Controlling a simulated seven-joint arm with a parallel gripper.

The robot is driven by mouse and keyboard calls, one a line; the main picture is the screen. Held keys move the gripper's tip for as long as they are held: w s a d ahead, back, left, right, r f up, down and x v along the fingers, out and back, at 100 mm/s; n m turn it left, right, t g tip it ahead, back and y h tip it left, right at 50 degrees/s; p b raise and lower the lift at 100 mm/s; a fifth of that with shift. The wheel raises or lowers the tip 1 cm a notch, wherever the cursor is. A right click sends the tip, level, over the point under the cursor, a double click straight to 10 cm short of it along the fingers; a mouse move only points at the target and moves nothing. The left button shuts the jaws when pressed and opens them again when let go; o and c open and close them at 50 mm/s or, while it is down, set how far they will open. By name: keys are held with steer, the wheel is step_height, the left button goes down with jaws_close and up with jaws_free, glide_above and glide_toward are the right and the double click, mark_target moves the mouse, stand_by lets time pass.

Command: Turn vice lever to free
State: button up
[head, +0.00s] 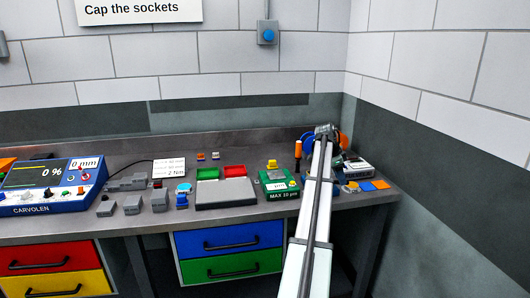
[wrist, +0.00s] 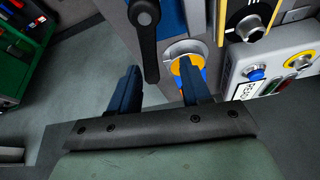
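A black lever (wrist: 148,45) with a round hub at its top hangs from a blue body (wrist: 173,17) in the wrist view; it looks like the vice lever. My gripper (wrist: 157,75) is open, with its two dark blue fingers apart. The lever's lower end shows between the fingertips; I cannot tell how far it is from them in depth, and no contact is visible. A round plate with an orange ring (wrist: 178,67) lies behind the right finger, partly hidden. In the head view my gripper (head: 326,130) is at the bench's back right, and my arm hides the lever.
A panel with a black knob (wrist: 250,25) and a grey box with a blue button (wrist: 256,73) are close on the right. A green tray (wrist: 20,60) is at upper left. In the head view an orange handle (head: 298,149) stands left of my arm, near the green box (head: 279,187).

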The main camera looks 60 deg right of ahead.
steer(key=w+a+r+n, duration=0.1)
steer(key=w+r, duration=0.2)
steer(key=r, duration=0.3)
steer(key=w+a+r+n, duration=0.2)
steer(key=r, duration=0.5)
steer(key=w+a+f+n+t, duration=0.1)
steer(key=w+a, duration=0.3)
steer(key=w, duration=0.3)
steer(key=w+a+f+n+t+h, duration=0.1)
steer(key=w+a+n, duration=0.1)
steer(key=w+a, duration=0.2)
steer(key=w+a+f+n+t, duration=0.1)
steer(key=w+a, duration=0.3)
steer(key=w, duration=0.6)
steer(key=shift+w+n, duration=0.25)
steer(key=shift+n, duration=0.05)
